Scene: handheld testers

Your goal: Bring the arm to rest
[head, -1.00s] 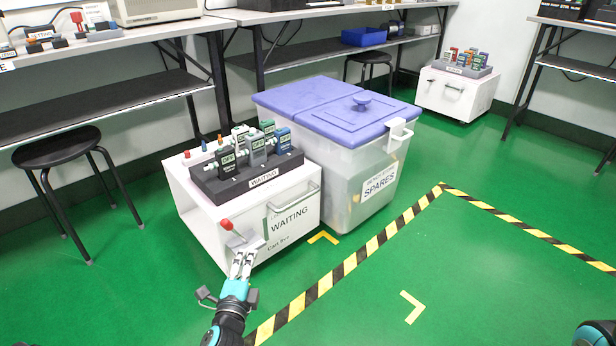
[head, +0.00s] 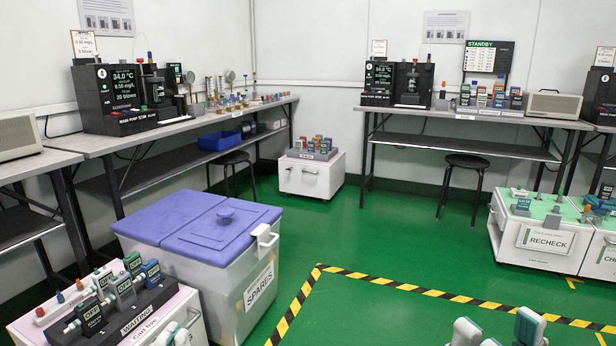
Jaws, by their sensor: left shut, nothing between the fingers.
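The white waiting cart (head: 188,313) stands at the lower left.
A clear spares bin (head: 262,300) with a purple lid stands behind the waiting cart. Pale and teal objects (head: 530,326) are cut off at the bottom edge. The recheck cart (head: 545,262) is at the right. The green floor is clear in the middle.

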